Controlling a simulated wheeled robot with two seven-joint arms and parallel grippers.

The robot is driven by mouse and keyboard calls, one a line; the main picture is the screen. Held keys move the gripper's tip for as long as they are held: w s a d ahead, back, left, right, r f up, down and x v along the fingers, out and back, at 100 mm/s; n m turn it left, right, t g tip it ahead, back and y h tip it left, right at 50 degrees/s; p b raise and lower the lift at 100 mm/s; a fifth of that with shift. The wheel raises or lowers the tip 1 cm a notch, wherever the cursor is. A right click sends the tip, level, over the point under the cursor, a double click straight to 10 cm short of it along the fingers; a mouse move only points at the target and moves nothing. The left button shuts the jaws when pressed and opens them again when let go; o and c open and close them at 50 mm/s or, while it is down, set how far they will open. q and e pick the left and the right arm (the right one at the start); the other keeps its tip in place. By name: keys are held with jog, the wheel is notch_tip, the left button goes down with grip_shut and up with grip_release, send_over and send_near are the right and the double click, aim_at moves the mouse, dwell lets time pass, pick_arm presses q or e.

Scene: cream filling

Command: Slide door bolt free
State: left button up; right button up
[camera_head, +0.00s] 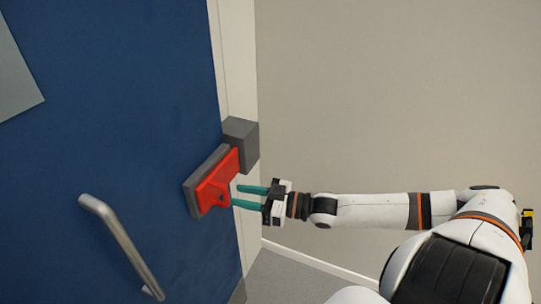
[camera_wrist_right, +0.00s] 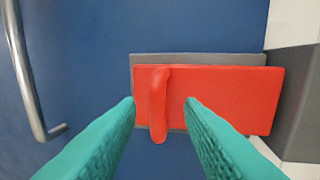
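A red bolt (camera_head: 218,183) lies on a grey backing plate (camera_head: 190,197) on the blue door (camera_head: 120,120). In the right wrist view the red bolt (camera_wrist_right: 220,95) has a raised red handle (camera_wrist_right: 159,105) near its left end. The bolt's right end meets a grey block (camera_head: 241,141) on the door frame; whether it sits inside is hidden. My right gripper (camera_head: 236,196) is open, its two teal fingers apart just in front of the bolt. In the wrist view the handle shows between the fingertips (camera_wrist_right: 160,102), with no clear contact. My left gripper is not in view.
A metal pull handle (camera_head: 120,243) stands out from the door, left of and below the bolt. A pale door frame (camera_head: 233,55) and beige wall (camera_head: 390,90) lie to the right. A grey panel (camera_head: 15,75) shows at the upper left.

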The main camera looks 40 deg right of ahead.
jog(key=p+v, duration=0.1)
jog(key=v, duration=0.6)
dwell(0.6)
